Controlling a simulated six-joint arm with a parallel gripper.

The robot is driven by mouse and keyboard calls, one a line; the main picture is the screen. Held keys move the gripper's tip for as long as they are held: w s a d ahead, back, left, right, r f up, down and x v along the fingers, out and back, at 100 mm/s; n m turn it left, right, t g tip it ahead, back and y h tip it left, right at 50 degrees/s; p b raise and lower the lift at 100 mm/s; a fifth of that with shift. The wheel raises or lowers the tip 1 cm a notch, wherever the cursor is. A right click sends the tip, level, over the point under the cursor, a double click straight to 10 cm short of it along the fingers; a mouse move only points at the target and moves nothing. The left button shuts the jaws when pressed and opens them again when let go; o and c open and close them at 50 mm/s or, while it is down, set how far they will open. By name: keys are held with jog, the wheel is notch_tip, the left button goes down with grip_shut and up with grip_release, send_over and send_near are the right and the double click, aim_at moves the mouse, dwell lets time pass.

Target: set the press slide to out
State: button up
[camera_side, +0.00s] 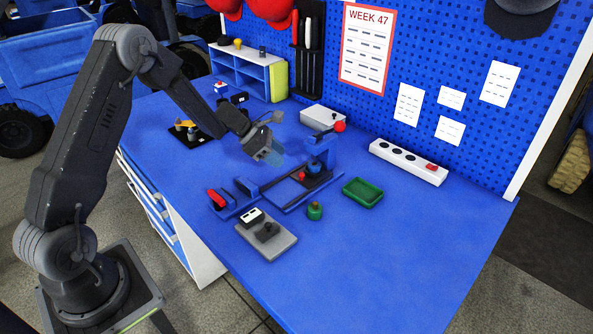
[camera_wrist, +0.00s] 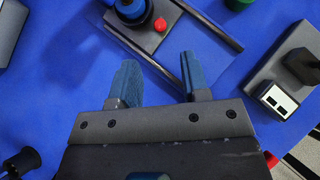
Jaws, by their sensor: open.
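The press (camera_side: 326,150) is a blue frame near the middle of the table, with dark rails running from it toward the front left. Its dark slide plate (camera_side: 318,181) sits at the press end of the rails, carrying a red knob (camera_side: 301,175) and a blue round part. In the wrist view the slide plate (camera_wrist: 139,38) and red knob (camera_wrist: 160,24) lie at the top, beyond the fingertips. My gripper (camera_side: 270,157) is above the table, left of and behind the press. In the wrist view my gripper (camera_wrist: 158,68) is open, with nothing between its blue fingers.
A grey block with a dark knob (camera_side: 267,232) and a red-handled fixture (camera_side: 217,197) stand in front. A green pot (camera_side: 314,211), green tray (camera_side: 362,193) and white power strip (camera_side: 408,161) lie to the right. The table's front right is clear.

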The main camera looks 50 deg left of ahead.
aim_at(301, 173)
jog(key=x, duration=0.8)
grip_shut()
dwell(0.4)
